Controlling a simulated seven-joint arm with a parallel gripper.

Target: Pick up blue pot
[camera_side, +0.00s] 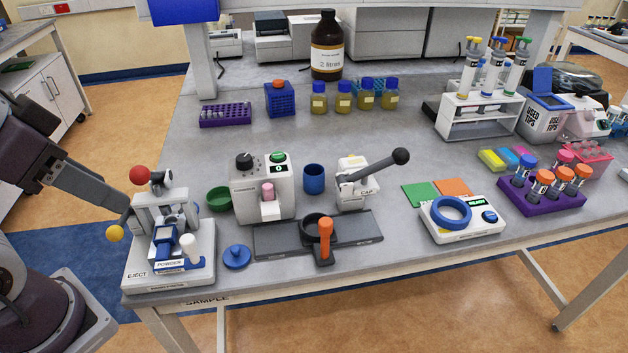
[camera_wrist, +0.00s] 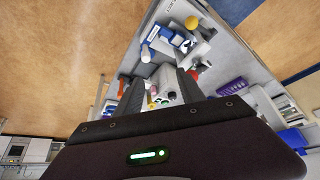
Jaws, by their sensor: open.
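The blue pot (camera_side: 314,179) is a small upright cylinder with an open top. In the side view it stands on the grey bench between the white machine with knobs (camera_side: 262,188) and the white capping press with a black-balled lever (camera_side: 358,180). A blue lid with a knob (camera_side: 237,257) lies apart, near the bench's front edge. My gripper (camera_wrist: 160,78) is open, with nothing seen between its fingers. In the side view my arm is at the far left, well away from the pot. I cannot make out the pot in the wrist view.
The eject press (camera_side: 168,240) with red and yellow balls stands between my arm and the pot. A green pot (camera_side: 219,199), a dark tray (camera_side: 350,240) with an orange-handled tool, and a white scale (camera_side: 462,219) are nearby. Bench behind the pot is clear.

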